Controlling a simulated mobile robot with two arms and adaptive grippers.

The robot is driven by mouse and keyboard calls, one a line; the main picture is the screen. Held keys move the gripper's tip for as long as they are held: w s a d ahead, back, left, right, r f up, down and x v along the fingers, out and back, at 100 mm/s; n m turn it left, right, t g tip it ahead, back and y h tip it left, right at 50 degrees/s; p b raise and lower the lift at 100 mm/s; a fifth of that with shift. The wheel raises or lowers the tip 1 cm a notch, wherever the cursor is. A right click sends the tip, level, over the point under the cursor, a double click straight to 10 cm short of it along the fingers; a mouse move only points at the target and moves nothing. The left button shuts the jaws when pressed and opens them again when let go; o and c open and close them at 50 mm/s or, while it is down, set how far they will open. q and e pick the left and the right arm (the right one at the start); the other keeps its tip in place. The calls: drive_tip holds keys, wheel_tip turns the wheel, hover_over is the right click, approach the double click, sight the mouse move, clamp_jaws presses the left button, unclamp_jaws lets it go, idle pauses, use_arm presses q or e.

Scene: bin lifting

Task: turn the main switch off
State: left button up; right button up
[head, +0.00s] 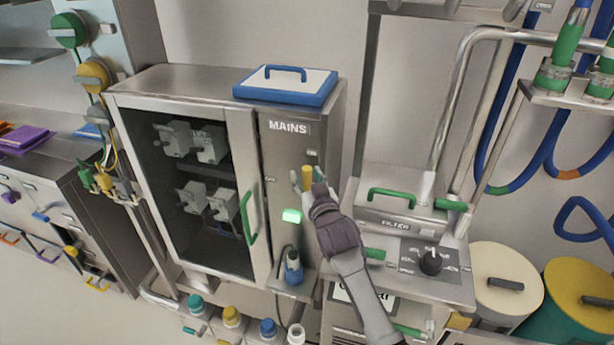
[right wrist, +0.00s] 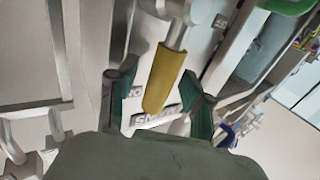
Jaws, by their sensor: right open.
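The MAINS panel (head: 289,129) is on the right part of a steel cabinet. Its switch has a yellow lever handle (head: 307,176), partly hidden by my right gripper. My right gripper (head: 307,188) is at the lever, its arm coming up from below. In the right wrist view the yellow handle (right wrist: 163,78) on a metal stem lies between the open green-padded fingers of my right gripper (right wrist: 160,100). I cannot tell whether the fingers touch it. A green lamp (head: 291,215) glows below left of the lever. My left gripper is not in view.
A glass-fronted door with a green handle (head: 249,217) is left of the panel. A blue-rimmed lid (head: 285,84) lies on the cabinet top. A filter unit (head: 394,205) with green handles stands close on the right.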

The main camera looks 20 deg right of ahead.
clamp_jaws()
idle(0.5)
